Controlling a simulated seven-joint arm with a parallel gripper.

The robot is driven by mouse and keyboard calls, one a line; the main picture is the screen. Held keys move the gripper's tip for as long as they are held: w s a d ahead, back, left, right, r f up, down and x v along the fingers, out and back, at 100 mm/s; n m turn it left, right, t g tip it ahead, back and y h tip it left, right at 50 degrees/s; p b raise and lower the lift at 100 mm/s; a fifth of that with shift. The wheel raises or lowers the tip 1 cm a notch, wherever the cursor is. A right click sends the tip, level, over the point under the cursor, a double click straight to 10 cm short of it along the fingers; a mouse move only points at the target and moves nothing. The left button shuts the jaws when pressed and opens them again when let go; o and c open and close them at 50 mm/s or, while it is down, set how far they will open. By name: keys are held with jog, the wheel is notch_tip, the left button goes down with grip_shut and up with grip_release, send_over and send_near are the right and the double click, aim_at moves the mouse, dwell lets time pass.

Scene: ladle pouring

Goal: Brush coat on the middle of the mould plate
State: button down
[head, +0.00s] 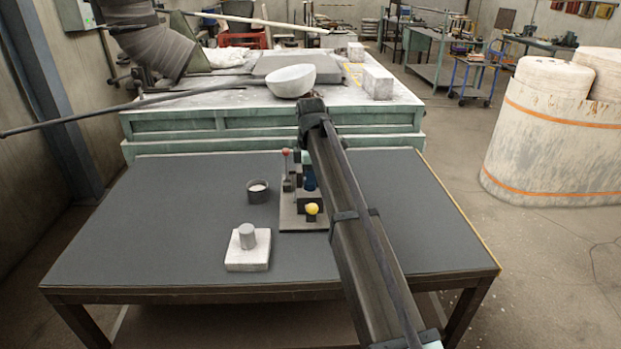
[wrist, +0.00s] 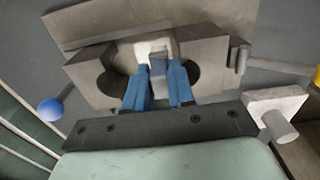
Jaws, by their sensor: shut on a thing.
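My gripper (wrist: 160,85) has blue fingers shut on a small grey block with a whitish end, which looks like the brush (wrist: 158,66). In the wrist view the whitish end lies over or against the grey mould plate (wrist: 205,50), between two dark rounded recesses. I cannot tell whether it touches. In the head view the mould plate's stand (head: 290,220) is at the middle of the dark table, and my arm covers much of it and most of my gripper (head: 309,178). A dark cup with pale contents (head: 258,190), perhaps the coat, stands left of the stand.
A white block with a grey cylinder (head: 247,250) sits front left; it also shows in the wrist view (wrist: 277,103). A yellow knob (head: 311,208) is at the stand's front. A blue ball on a rod (wrist: 50,109) is left in the wrist view. The table's left side is clear.

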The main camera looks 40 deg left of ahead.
jog(key=shift+w+a, duration=0.1)
jog(key=shift+w+a, duration=0.8)
jog(key=shift+w, duration=0.05)
jog(key=shift+s+d+r, duration=0.1)
jog(key=shift+r, duration=0.05)
jog(key=shift+s+d+r, duration=0.2)
jog(key=shift+r, duration=0.25)
jog(key=shift+s+d+r, duration=0.15)
jog(key=shift+s+r, duration=0.05)
jog(key=shift+r, duration=0.25)
notch_tip(320, 180, up, 10)
dwell(0.7)
